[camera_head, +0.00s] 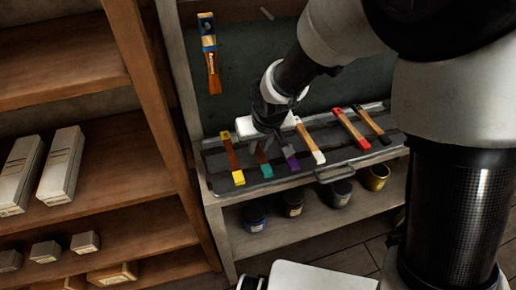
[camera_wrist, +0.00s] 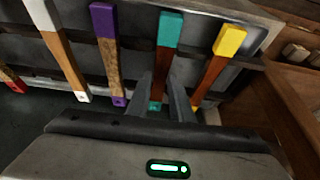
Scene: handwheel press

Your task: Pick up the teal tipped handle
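The teal tipped handle (camera_head: 266,171) lies in a grey tray, between a yellow tipped handle (camera_head: 238,177) and a purple tipped one (camera_head: 292,164). In the wrist view the teal handle (camera_wrist: 171,30) has a brown middle and teal at both ends. My gripper (camera_wrist: 165,88) is over its nearer end, one finger on each side of it. The fingers look open, and I cannot tell whether either touches the handle. In the head view my gripper (camera_head: 271,140) is above the tray and hides the far part of the teal handle.
The tray (camera_head: 222,187) also holds white (camera_head: 318,157), red (camera_head: 363,144) and black (camera_head: 384,139) tipped handles. A brush (camera_head: 210,60) hangs on the back panel. Pots (camera_head: 253,217) stand on the shelf below. A wooden shelf (camera_head: 140,60) with boxes is at left.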

